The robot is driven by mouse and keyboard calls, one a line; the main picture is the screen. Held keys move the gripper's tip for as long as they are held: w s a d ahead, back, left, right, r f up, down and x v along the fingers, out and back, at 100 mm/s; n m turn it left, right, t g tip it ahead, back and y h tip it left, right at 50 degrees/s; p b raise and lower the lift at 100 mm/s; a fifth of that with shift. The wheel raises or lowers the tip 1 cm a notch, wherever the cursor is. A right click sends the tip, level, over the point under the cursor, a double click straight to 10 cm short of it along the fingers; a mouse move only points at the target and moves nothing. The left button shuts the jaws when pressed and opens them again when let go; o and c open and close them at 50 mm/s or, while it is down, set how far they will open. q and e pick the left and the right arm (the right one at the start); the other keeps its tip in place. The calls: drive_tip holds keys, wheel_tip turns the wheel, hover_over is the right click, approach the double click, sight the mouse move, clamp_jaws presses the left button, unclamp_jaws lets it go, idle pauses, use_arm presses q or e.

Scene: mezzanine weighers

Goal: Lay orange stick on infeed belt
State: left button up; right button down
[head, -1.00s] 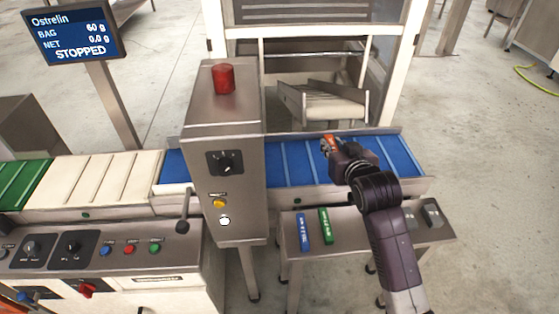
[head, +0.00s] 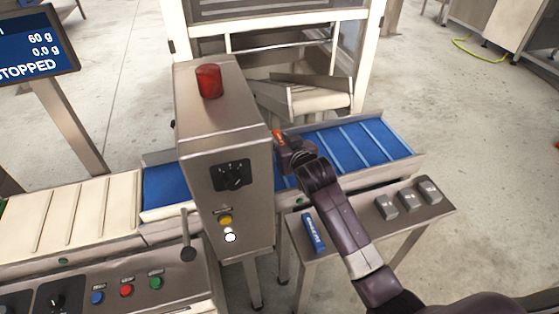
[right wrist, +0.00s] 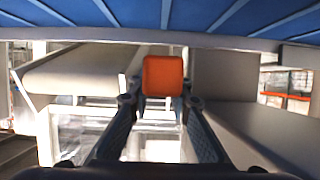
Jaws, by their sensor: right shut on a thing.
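My right gripper (head: 282,143) is shut on the orange stick (head: 277,135), over the blue infeed belt (head: 350,148) close beside the steel control cabinet. Only a small orange piece shows in the head view. In the right wrist view the orange stick (right wrist: 163,76) shows end-on between the two fingers (right wrist: 160,105), with the blue belt (right wrist: 200,15) across the top of the picture. I cannot tell whether the stick touches the belt. My left gripper is not in view.
The steel cabinet (head: 225,150) with a red lamp (head: 208,81) stands left of the gripper. A small steel table (head: 350,220) in front holds a blue stick (head: 313,232) and grey blocks (head: 408,200). The screen (head: 35,45) reads stopped. The belt's right part is clear.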

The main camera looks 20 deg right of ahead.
wheel_tip(320, 180, down, 8)
drive_tip(key=shift+f, duration=0.2)
idle(0.3)
drive_tip(key=shift+f+b, duration=0.15)
drive_tip(key=shift+b, duration=0.2)
drive_tip(key=c, duration=1.8)
unclamp_jaws()
drive_tip(key=shift+o, duration=0.2)
drive_tip(key=v, duration=1.2)
drive_tip(key=shift+p, duration=0.4)
